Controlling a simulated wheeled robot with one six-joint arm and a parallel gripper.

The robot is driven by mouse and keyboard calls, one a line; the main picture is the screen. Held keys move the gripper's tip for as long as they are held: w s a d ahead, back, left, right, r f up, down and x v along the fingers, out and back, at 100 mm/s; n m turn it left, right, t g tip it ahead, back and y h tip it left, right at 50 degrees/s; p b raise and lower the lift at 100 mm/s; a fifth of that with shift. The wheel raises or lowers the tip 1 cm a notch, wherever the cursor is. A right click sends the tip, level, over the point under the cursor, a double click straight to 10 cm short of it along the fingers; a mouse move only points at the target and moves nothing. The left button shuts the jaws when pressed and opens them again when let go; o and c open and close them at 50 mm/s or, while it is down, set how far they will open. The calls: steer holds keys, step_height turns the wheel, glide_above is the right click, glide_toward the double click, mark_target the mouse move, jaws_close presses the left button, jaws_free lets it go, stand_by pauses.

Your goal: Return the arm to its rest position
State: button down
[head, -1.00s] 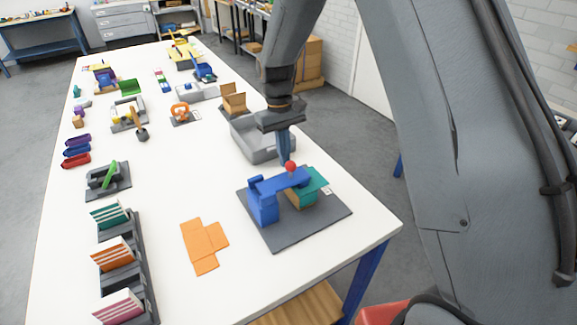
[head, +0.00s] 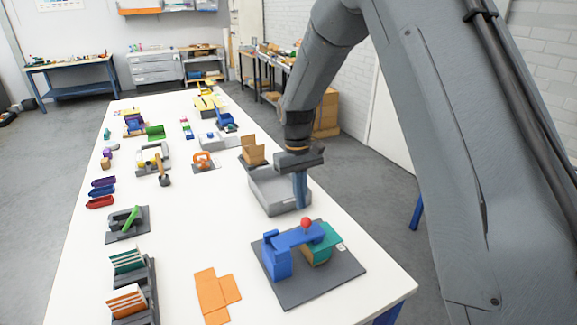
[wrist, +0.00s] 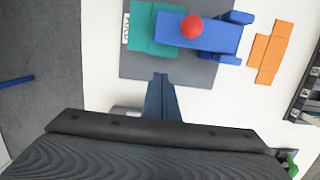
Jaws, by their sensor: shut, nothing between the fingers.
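My gripper (head: 301,206) hangs from my arm with its blue fingers together and nothing between them. In the head view it is just behind the blue lever device (head: 290,240), over the front edge of a grey bin. The device has a red ball (head: 306,223) on top and a teal block (head: 325,248) under its arm, on a dark grey base plate (head: 335,284). In the wrist view the closed fingers (wrist: 161,80) point toward the plate's edge, and the red ball (wrist: 192,27) lies beyond the tips. The fingers appear apart from the device.
The grey bin (head: 278,200) stands close behind the device. A flat orange cutout (head: 216,298) lies to its left. A rack with coloured cards (head: 128,300) and several small trays (head: 101,192) line the table's left side. White table surface (head: 190,240) between them is clear.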

steer(key=s+d+r+m+t, duration=0.25)
steer(key=s+d, duration=0.35)
steer(key=s, duration=0.4)
steer(key=s+d+r+m+t, duration=0.2)
steer(key=s+d+r, duration=0.3)
steer(key=s, duration=0.5)
steer(key=shift+g+y, duration=0.4)
steer(key=shift+g, duration=0.35)
steer(key=f+b, duration=0.3)
steer(key=f, duration=0.1)
steer(key=f+b, duration=0.7)
steer(key=f, duration=0.2)
steer(key=shift+w+d, duration=0.25)
steer(key=shift+d, duration=0.05)
steer(key=shift+f+b, duration=0.15)
steer(key=shift+b, duration=0.2)
steer(key=shift+s, duration=0.1)
